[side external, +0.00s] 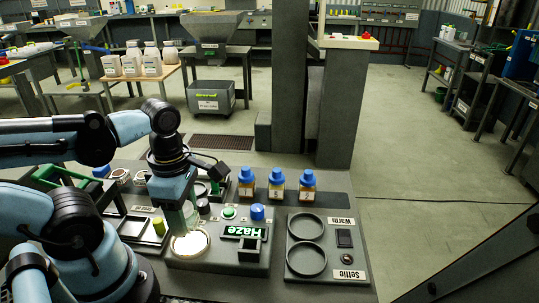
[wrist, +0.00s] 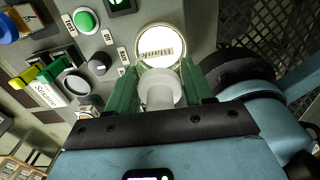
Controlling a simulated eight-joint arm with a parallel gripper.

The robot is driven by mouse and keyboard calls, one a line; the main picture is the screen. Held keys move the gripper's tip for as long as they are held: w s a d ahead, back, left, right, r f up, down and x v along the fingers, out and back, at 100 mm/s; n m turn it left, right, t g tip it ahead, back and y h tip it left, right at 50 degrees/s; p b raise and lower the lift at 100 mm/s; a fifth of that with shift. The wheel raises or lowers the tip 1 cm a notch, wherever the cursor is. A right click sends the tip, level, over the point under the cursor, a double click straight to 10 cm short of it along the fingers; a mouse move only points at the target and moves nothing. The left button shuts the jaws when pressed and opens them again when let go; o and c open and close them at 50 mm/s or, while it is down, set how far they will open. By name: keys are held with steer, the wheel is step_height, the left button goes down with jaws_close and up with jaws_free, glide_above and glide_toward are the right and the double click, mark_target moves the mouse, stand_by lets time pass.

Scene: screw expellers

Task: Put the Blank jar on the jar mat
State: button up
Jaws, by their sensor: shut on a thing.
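My gripper (wrist: 160,88) has its green fingers shut on a pale, see-through jar (wrist: 160,92), seen from above in the wrist view. A label that seems to read Blank (wrist: 156,50) shows just beyond the jar, against a bright round lit disc (wrist: 158,52). In the side view my gripper (side external: 181,222) points down over the left end of the grey console, just above the lit disc (side external: 190,243). The jar is faint there, and I cannot tell whether it touches the disc. I cannot make out which surface is the jar mat.
The console carries a green Haze display (side external: 244,231), a green button (side external: 229,212) and a blue knob (side external: 257,212). Three blue-capped bottles (side external: 277,185) stand behind. Right of it, a plate holds two empty dark rings (side external: 306,260), marked Warm and Settle. Small trays lie left.

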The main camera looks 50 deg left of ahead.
step_height(320, 180, up, 6)
steer(key=shift+f, duration=0.25)
steer(key=shift+w+r, duration=0.2)
steer(key=shift+r, duration=0.4)
steer(key=w+d+r, duration=0.2)
steer(key=w+d, duration=0.1)
steer(key=w, duration=0.5)
steer(key=w+d+r, duration=0.3)
steer(key=w, duration=0.5)
steer(key=w+d+f, duration=0.8)
steer(key=w+d, duration=0.3)
steer(key=w, duration=0.2)
steer(key=w+a+f, duration=0.4)
steer(key=a, duration=0.1)
steer(key=w+a+f, duration=0.2)
steer(key=a, duration=0.1)
steer(key=shift+w+a+f, duration=0.1)
steer(key=shift+w+a, duration=0.15)
steer(key=shift+w, duration=0.1)
steer(key=shift+a+f, duration=0.1)
steer(key=shift+f, duration=2)
